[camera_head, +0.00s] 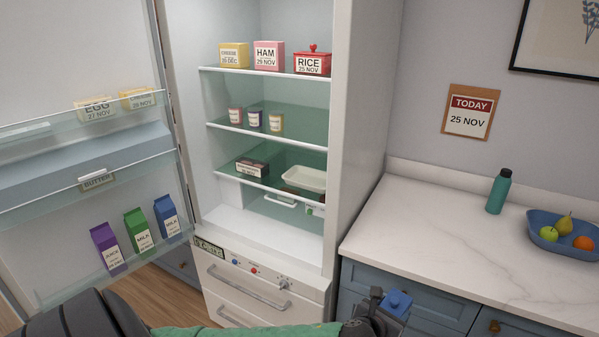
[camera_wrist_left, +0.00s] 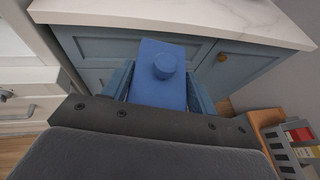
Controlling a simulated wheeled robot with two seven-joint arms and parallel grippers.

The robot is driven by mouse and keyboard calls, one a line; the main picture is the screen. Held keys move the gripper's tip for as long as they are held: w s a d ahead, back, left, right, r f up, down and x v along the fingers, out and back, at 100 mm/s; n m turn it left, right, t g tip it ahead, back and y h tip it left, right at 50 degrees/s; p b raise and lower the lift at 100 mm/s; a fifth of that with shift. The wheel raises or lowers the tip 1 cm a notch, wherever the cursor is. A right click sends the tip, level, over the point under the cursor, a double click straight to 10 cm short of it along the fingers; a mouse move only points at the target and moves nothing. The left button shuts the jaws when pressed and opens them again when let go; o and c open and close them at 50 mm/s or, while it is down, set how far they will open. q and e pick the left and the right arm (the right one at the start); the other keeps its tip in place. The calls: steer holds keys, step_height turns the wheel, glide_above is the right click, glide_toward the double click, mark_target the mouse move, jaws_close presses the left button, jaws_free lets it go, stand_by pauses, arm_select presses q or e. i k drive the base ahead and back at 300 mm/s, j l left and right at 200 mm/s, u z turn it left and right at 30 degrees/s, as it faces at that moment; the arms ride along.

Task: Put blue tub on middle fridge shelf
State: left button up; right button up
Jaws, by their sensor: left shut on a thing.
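The blue tub (camera_wrist_left: 158,80) has a flat lid with a round knob. It is between the fingers of my left gripper (camera_head: 388,304), which is shut on it, in front of the blue cabinets below the counter. In the head view only the top of the blue tub (camera_head: 397,300) shows. The fridge stands open to the left of the gripper. Its middle shelf (camera_head: 225,124) holds several small jars (camera_head: 255,119) near the front, with bare glass behind. My right gripper is not in view.
The top shelf (camera_head: 275,72) holds cheese, ham and a red rice box (camera_head: 312,63). The lower shelf has a dark carton (camera_head: 252,166) and a white tray (camera_head: 305,178). The open door (camera_head: 85,165) holds cartons. A bottle (camera_head: 499,192) and fruit bowl (camera_head: 560,236) stand on the counter.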

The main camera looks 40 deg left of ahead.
mark_target(313, 136)
steer(key=i+u, duration=0.1)
steer(key=u, duration=0.25)
steer(key=i+u, duration=0.15)
steer(key=u, duration=0.15)
steer(key=i+u, duration=0.1)
steer(key=u, duration=0.25)
